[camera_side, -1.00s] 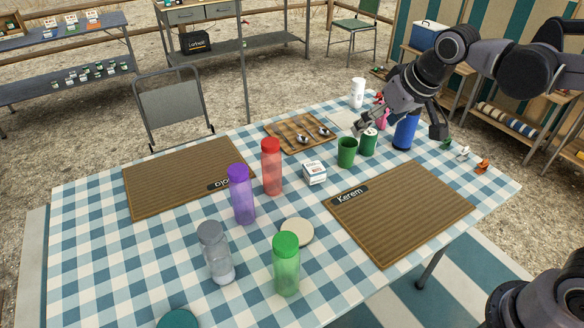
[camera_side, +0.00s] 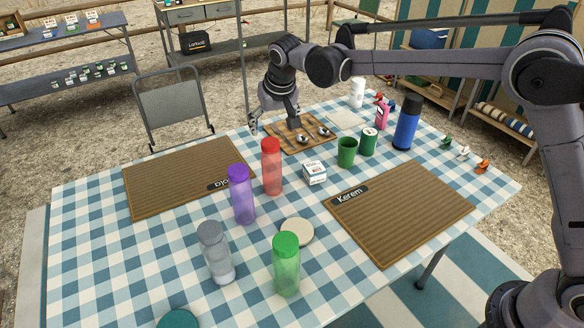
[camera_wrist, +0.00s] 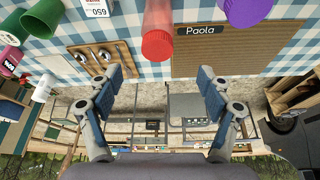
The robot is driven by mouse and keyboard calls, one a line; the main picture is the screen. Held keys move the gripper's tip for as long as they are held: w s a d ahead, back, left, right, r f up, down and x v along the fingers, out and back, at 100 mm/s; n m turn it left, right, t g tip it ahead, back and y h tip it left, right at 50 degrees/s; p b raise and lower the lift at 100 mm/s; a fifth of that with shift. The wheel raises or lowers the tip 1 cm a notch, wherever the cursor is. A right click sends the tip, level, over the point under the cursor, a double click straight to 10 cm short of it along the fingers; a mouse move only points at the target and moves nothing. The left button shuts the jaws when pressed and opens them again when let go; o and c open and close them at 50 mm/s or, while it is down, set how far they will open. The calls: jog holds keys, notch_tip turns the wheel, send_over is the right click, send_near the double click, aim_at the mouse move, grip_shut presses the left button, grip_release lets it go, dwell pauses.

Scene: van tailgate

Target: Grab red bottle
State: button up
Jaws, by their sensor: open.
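The red bottle (camera_side: 271,168) stands upright on the checkered table, between the purple bottle (camera_side: 241,195) and the small white box (camera_side: 314,172). My gripper (camera_side: 273,123) is open and empty, above the table's far edge behind the red bottle and beside the wooden board. In the wrist view the red bottle (camera_wrist: 158,28) shows at the top, its cap towards me. It lies beyond my two spread fingers (camera_wrist: 163,80), between their lines and apart from them.
A grey bottle (camera_side: 215,252) and a green bottle (camera_side: 286,265) stand near the front. A wooden board (camera_side: 290,146) with small items lies near the gripper. Green cups (camera_side: 347,152) and a blue bottle (camera_side: 407,123) stand to the right. Woven mats (camera_side: 165,180) lie flat.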

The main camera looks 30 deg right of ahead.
aim_at(271, 143)
jog(key=x, duration=0.5)
jog(key=shift+w+f, duration=0.1)
jog(key=shift+f, duration=0.2)
jog(key=shift+d+x, duration=0.1)
jog(key=shift+x, duration=1.2)
jog(key=shift+d+x, duration=0.15)
jog(key=shift+x, duration=1.2)
jog(key=shift+r, duration=0.1)
grip_shut()
